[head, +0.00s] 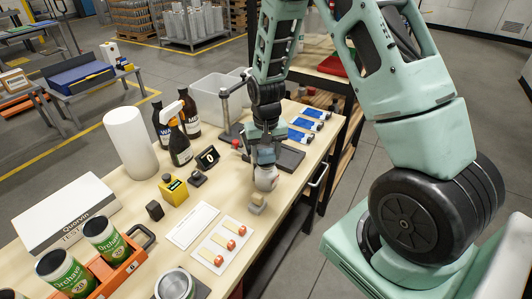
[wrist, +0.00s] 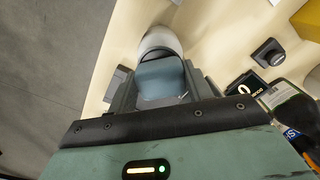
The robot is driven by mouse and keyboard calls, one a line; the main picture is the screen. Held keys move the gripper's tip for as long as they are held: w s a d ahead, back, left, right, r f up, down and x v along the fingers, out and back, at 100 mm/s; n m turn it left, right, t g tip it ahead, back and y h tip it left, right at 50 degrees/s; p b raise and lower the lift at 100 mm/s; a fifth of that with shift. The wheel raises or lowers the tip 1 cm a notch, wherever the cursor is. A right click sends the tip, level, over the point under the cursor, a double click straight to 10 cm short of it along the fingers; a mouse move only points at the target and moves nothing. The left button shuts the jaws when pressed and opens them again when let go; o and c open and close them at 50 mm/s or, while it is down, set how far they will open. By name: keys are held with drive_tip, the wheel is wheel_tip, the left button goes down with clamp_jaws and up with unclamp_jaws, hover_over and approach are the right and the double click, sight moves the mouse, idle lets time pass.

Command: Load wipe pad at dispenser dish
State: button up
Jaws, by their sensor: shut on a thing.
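My gripper (head: 265,160) is shut on the blue-grey handle of a tool with a rounded white head, likely the wipe pad (head: 266,179). The blue-grey handle (wrist: 160,80) sits between the fingers in the wrist view, with the white head beyond it. The head hangs above the bench, just over a small beige-and-grey block (head: 258,204). I cannot tell whether they touch. I cannot clearly make out the dispenser dish. A small black holder with a red top (head: 236,143) stands behind and left of my gripper.
A white board (head: 210,242) with several red-ended strips and a white card (head: 190,228) lie in front. A yellow box (head: 174,192), small display (head: 207,158), spray bottle (head: 180,148) and white roll (head: 130,142) stand left. A dark tray (head: 290,158) lies right. Bare bench surrounds the block.

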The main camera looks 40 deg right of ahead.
sight(266, 153)
idle(0.3)
drive_tip(key=shift+r+p, duration=2.75)
drive_tip(key=shift+r, duration=0.8)
drive_tip(key=shift+f, duration=0.1)
